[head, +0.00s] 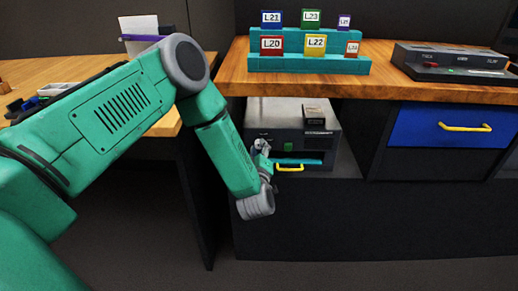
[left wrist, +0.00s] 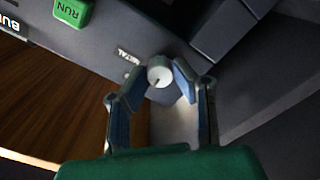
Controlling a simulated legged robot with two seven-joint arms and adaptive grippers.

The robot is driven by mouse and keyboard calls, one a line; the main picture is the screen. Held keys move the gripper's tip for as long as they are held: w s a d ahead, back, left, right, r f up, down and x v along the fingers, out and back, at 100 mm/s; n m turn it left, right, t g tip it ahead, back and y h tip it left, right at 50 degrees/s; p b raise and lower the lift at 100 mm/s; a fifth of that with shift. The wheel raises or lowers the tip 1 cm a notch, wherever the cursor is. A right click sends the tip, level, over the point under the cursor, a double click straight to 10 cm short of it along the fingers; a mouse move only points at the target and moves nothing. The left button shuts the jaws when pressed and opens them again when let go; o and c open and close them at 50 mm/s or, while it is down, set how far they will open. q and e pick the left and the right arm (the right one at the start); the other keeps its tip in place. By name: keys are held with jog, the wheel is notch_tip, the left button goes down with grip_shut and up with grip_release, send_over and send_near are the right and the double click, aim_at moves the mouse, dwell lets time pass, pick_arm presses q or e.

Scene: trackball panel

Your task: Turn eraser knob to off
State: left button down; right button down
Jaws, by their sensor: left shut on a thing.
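A grey box-shaped device (head: 318,120), likely the eraser, sits on the shelf under the wooden counter. My left gripper (head: 261,151) is at the left part of its front face. In the left wrist view, a round white knob (left wrist: 160,71) with a dark mark stands between the two blue-padded fingers of my left gripper (left wrist: 160,80), which is shut on it. In the head view the gripper hides the knob. My right gripper is out of view.
A yellow handle (head: 289,168) is low on the device's front. A blue drawer (head: 420,128) is to the right. Labelled blocks stand on a teal rack (head: 310,66) above.

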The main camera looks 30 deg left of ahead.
pick_arm(q)
jog(key=shift+s+f, duration=0.1)
jog(key=shift+f, duration=0.1)
jog(key=c, duration=1.3)
grip_release()
jog(key=shift+c, duration=0.2)
jog(key=shift+r, duration=0.1)
jog(key=v, duration=1.2)
